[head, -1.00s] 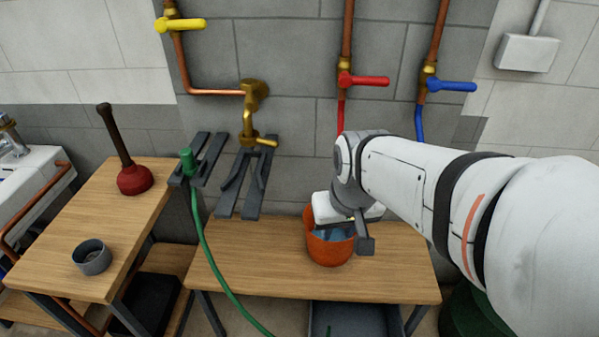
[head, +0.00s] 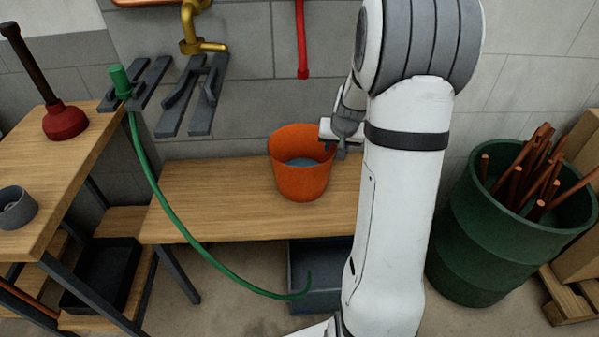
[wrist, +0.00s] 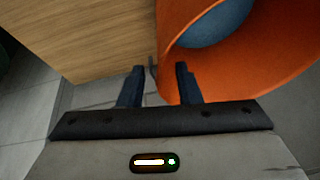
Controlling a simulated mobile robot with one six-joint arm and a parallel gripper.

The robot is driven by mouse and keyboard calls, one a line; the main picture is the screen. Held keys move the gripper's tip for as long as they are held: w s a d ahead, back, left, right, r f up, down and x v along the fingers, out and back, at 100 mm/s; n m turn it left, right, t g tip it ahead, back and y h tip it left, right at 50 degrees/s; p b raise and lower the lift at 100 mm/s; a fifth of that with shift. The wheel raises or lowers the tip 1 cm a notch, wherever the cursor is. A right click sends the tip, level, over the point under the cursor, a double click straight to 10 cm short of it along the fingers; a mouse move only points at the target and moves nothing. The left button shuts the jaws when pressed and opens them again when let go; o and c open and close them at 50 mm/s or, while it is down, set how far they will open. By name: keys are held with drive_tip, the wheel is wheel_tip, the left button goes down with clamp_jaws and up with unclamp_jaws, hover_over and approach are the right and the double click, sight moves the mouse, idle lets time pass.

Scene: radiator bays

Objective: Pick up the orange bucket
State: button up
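The orange bucket (head: 301,183) stands upright on the wooden bench, with something blue-grey, perhaps water, inside. My gripper (head: 335,143) is at the bucket's right rim, partly hidden by my arm. In the wrist view the gripper (wrist: 161,76) is open, its two dark fingers apart. The bucket (wrist: 280,70) fills the upper right there, and its edge shows between the fingertips. The right finger overlaps the orange wall in the picture. I cannot tell whether either finger touches it.
The bench (head: 215,200) is clear left of the bucket. A green hose (head: 160,200) hangs in front of it. A grey bin (head: 315,262) sits below. A green barrel of copper pipes (head: 490,235) stands right. A plunger (head: 64,120) and grey cup (head: 16,208) are on the left table.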

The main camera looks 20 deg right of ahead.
drive_tip(key=b+x, duration=0.1)
drive_tip(key=x, duration=0.4)
drive_tip(key=shift+w, duration=0.15)
drive_tip(key=shift+c, duration=0.4)
clamp_jaws()
idle(0.8)
